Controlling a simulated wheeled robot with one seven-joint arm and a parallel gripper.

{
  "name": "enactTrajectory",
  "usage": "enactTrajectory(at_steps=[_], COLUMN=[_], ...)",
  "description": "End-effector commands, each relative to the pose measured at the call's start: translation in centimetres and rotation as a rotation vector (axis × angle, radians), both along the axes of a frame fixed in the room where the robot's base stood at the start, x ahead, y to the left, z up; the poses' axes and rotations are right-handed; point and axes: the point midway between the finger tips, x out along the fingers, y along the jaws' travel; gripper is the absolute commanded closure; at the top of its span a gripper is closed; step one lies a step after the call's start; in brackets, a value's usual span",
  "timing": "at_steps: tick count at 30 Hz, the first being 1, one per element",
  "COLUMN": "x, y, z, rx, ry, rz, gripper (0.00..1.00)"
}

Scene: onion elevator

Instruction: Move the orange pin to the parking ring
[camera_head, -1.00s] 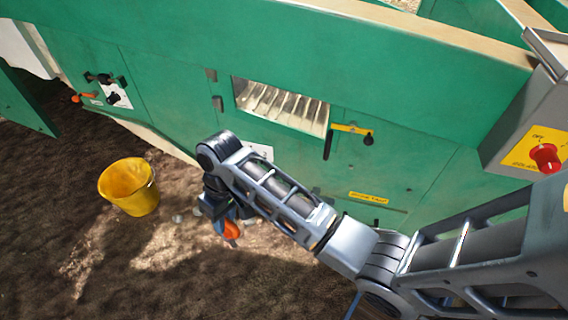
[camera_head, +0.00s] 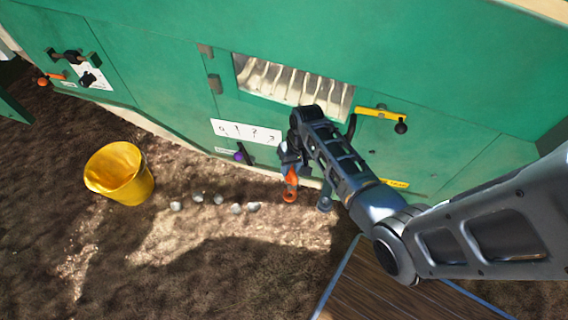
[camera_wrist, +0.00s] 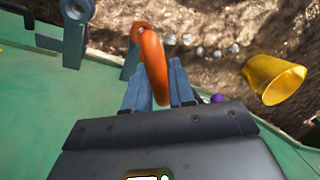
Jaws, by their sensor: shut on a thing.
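The orange pin (camera_head: 290,184) hangs at the end of my arm, close to the green machine wall. In the wrist view its curved orange handle (camera_wrist: 152,62) stands between the two blue-grey fingers. My gripper (camera_wrist: 159,75) is shut on it; in the head view the gripper (camera_head: 290,160) is partly hidden by my wrist. A blue-grey bracket (camera_head: 325,198) projects low on the wall just right of the pin. It appears to be the same blue-grey fitting at the upper left of the wrist view (camera_wrist: 76,28). I cannot tell for sure whether this is the parking ring.
A yellow bucket (camera_head: 120,174) stands on the soil at left. Several pale onion-like balls (camera_head: 218,199) lie on the ground. A purple-knobbed lever (camera_head: 239,156) and yellow handle (camera_head: 382,112) project from the green wall (camera_head: 440,150). A wooden platform (camera_head: 385,285) lies at lower right.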

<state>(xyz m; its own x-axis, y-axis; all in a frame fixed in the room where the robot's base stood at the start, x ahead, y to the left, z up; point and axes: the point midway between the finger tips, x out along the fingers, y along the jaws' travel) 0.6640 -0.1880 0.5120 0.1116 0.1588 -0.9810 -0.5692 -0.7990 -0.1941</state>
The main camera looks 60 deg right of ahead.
Motion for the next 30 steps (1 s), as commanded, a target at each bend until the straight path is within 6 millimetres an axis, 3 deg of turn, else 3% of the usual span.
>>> enactTrajectory(at_steps=[30], x=[-0.3], y=[-0.3], z=[-2.7], rx=[-0.002], ry=[0.000], rz=[-0.009], gripper=[1.00])
